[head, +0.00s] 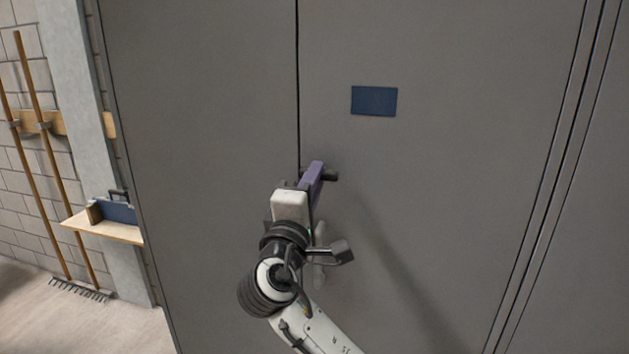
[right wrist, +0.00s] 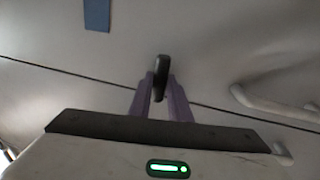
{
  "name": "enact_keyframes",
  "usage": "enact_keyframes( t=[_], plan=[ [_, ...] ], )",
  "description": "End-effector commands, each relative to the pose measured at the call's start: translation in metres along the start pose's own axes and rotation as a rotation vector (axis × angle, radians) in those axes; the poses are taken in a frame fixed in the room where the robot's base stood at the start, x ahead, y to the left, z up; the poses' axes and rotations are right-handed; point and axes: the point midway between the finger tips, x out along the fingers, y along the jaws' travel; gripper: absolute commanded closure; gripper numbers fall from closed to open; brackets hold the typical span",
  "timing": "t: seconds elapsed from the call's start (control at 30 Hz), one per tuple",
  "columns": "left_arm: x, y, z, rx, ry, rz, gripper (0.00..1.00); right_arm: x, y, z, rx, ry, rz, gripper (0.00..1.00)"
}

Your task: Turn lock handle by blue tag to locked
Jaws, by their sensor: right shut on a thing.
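The blue tag (head: 374,101) is a flat blue rectangle on a grey door panel; it also shows at the top of the right wrist view (right wrist: 97,14). A small dark lock handle (head: 331,176) stands out from the door below and left of the tag, close to the seam. My right gripper (head: 318,172) has its purple fingers shut on this handle. In the right wrist view the dark handle (right wrist: 160,75) sits between the two fingers (right wrist: 160,98). The fingers hide part of the handle, so its exact angle is hard to tell. My left gripper is out of view.
A pale curved bar handle (right wrist: 265,104) is on the door beside my gripper. A wooden shelf (head: 115,234) with a blue box (head: 117,211) and long-handled tools (head: 45,150) stand at the left wall. The door around the tag is clear.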

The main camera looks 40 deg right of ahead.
Motion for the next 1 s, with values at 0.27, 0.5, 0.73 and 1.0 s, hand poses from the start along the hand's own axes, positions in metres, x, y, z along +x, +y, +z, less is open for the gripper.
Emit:
enact_keyframes(
  t=[0.27,0.5,0.73,1.0],
  plan=[
    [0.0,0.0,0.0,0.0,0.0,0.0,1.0,0.0,0.0,0.0,-0.002,0.0,0.0,0.64],
    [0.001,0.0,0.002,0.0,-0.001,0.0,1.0,-0.004,-0.001,-0.001,0.0,0.001,0.0,0.64],
    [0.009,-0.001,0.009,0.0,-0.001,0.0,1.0,-0.042,-0.004,-0.002,0.002,0.004,-0.003,0.64],
    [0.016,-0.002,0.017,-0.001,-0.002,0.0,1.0,-0.089,-0.003,-0.001,0.0,0.002,-0.002,0.64]
  ],
)
